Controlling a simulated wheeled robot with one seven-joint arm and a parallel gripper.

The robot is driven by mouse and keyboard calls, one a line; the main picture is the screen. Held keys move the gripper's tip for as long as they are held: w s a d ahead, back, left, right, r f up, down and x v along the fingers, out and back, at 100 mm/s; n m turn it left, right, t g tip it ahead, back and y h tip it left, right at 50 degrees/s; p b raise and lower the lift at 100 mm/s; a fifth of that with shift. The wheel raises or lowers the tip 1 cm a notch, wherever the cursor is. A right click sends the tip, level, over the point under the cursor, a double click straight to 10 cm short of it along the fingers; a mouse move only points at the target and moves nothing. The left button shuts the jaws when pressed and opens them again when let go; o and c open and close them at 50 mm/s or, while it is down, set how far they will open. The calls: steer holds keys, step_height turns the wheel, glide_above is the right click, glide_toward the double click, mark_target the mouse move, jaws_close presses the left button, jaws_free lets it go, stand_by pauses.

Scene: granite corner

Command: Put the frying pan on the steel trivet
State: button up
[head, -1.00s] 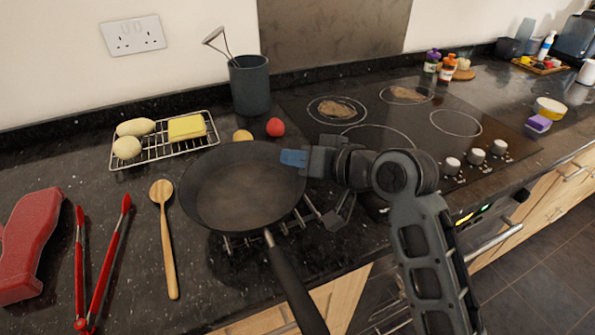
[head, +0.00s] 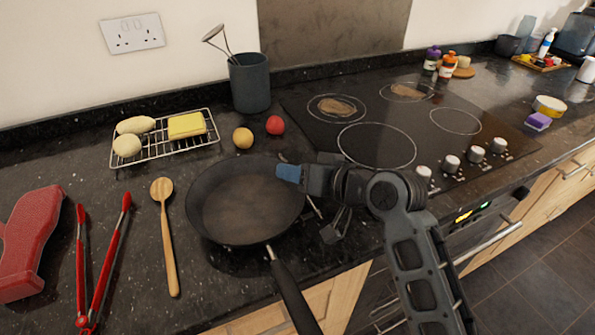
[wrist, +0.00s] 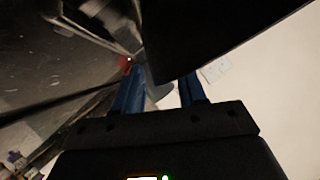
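The black frying pan (head: 240,205) is roughly level over the front counter, its handle pointing toward me and slightly right. My gripper (head: 289,173) is shut on the pan's right rim, with one blue finger showing inside the pan. In the wrist view, the dark pan (wrist: 215,30) fills the upper part, by the blue fingers (wrist: 160,92). The steel trivet (head: 315,207) is almost wholly hidden under the pan; only a bit of rod shows at the right. I cannot tell whether the pan touches it.
A wooden spoon (head: 167,240) and red tongs (head: 103,265) lie left of the pan. A wire rack (head: 160,150) with food, a yellow ball (head: 242,138) and a red ball (head: 275,125) are behind. The hob (head: 400,125) is at the right.

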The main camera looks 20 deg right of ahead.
steer(key=shift+r, duration=0.1)
steer(key=b+v, duration=0.1)
steer(key=v, duration=1.1)
